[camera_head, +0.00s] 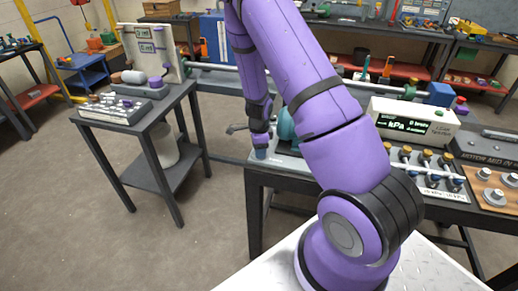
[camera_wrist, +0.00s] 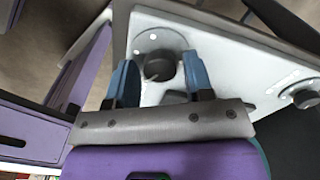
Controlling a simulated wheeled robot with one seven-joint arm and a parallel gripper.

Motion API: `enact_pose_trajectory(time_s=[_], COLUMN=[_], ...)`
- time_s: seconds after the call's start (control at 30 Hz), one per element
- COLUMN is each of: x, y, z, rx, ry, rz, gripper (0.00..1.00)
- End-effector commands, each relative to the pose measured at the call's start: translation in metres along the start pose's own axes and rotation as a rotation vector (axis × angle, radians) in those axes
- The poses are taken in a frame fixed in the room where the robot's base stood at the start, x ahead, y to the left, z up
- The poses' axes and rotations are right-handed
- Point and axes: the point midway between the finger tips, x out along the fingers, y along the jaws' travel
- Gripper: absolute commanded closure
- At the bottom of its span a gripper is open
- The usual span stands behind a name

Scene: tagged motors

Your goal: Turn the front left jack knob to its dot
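In the wrist view a dark round knob (camera_wrist: 160,67) sits on a grey disc (camera_wrist: 150,42) at the corner of a pale plate (camera_wrist: 225,50). White dots show on and near the disc. My gripper (camera_wrist: 159,62) has its two blue fingers on either side of this knob, with a small gap showing; it looks open. Whether the fingers reach down to the knob's height I cannot tell. A second dark knob (camera_wrist: 302,97) is at the right edge. In the head view my gripper (camera_head: 260,152) is low at the bench's left corner; the knob is hidden there.
The dark bench (camera_head: 290,181) also carries a kPa display box (camera_head: 412,122) and a rack of several valves (camera_head: 425,175). A smaller table (camera_head: 152,128) with instruments stands left. Open floor lies between them. A purple surface (camera_wrist: 85,65) is close at left in the wrist view.

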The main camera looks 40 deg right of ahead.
Motion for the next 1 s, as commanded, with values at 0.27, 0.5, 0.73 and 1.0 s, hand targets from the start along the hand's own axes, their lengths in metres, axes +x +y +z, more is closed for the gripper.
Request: enact_pose_trajectory(time_s=[0.27,0.5,0.73,1.0], x=[-0.0003,-0.0005,-0.0008,-0.0009], y=[-0.0001,-0.0002,-0.0006,-0.0007], z=[0.0,0.0,-0.0003,-0.0001], rx=[-0.001,-0.041,-0.175,-0.421], ry=[0.0,-0.001,-0.001,-0.001], rz=[0.0,0.0,-0.001,-0.001], gripper=[0.9,0.9,0.9,0.9])
